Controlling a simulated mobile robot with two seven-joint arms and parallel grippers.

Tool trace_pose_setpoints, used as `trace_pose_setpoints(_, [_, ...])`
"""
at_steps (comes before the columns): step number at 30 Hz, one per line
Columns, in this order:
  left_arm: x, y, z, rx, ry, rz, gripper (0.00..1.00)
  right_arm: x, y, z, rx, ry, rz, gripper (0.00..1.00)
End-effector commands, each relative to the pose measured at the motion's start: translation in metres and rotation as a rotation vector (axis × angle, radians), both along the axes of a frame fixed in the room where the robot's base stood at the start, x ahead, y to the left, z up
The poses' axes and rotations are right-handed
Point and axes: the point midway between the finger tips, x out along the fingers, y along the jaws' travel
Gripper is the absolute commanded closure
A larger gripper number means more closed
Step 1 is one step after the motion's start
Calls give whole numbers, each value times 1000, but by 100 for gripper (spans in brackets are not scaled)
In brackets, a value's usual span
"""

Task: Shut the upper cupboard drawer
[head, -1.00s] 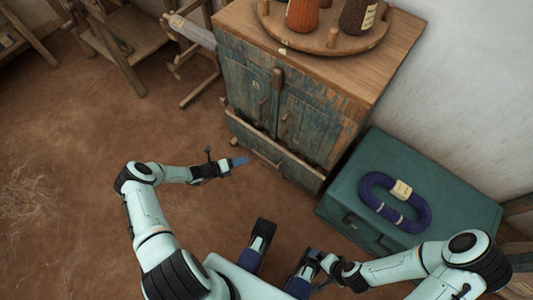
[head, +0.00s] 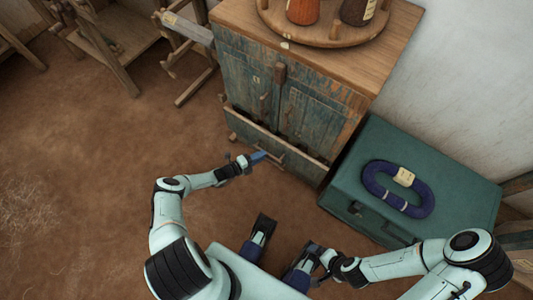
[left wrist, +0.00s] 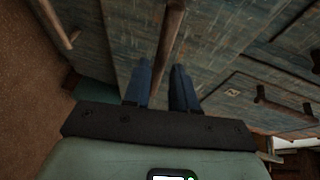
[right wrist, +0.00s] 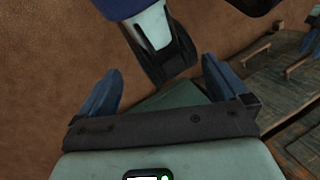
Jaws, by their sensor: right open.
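The cupboard (head: 290,95) has worn blue-green doors, with a drawer front (head: 245,127) below them. This drawer stands pulled out; a dark gap shows behind its front. Its wooden bar handle (head: 277,158) is at the front. My left gripper (head: 262,155) is at this handle. In the left wrist view, my left gripper's blue fingers (left wrist: 162,88) lie on either side of a wooden bar (left wrist: 172,35); whether they touch it I cannot tell. My right gripper (right wrist: 160,88) is open and empty, low near my base, away from the cupboard.
A round wooden tray (head: 325,32) with bottle-like spools stands on the cupboard top. A green chest (head: 440,175) with a coiled blue bundle (head: 385,187) stands right of the cupboard. Wooden loom frames (head: 100,45) are at upper left. The floor (head: 90,160) at left is clear.

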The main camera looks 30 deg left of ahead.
Motion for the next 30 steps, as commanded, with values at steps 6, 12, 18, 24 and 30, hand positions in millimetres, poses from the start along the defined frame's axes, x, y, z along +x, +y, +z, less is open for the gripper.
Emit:
trace_pose_setpoints(6, [26, -14, -7, 1, 0, 0, 74, 12, -5, -10, -14, -32, -13, 0])
trace_pose_setpoints(12, [33, -17, -7, 1, 1, 1, 74, 15, -7, -11, -19, -40, -17, 0])
trace_pose_setpoints(18, [33, -17, -7, 1, 1, 1, 74, 15, -7, -11, -19, -40, -17, 0])
trace_pose_setpoints(24, [33, -17, -7, 1, 0, 0, 100, 14, -6, -11, -18, -39, -16, 0])
trace_pose_setpoints(30, [41, -16, -8, 3, -2, -1, 100, 22, -10, -20, -27, -58, -24, 0])
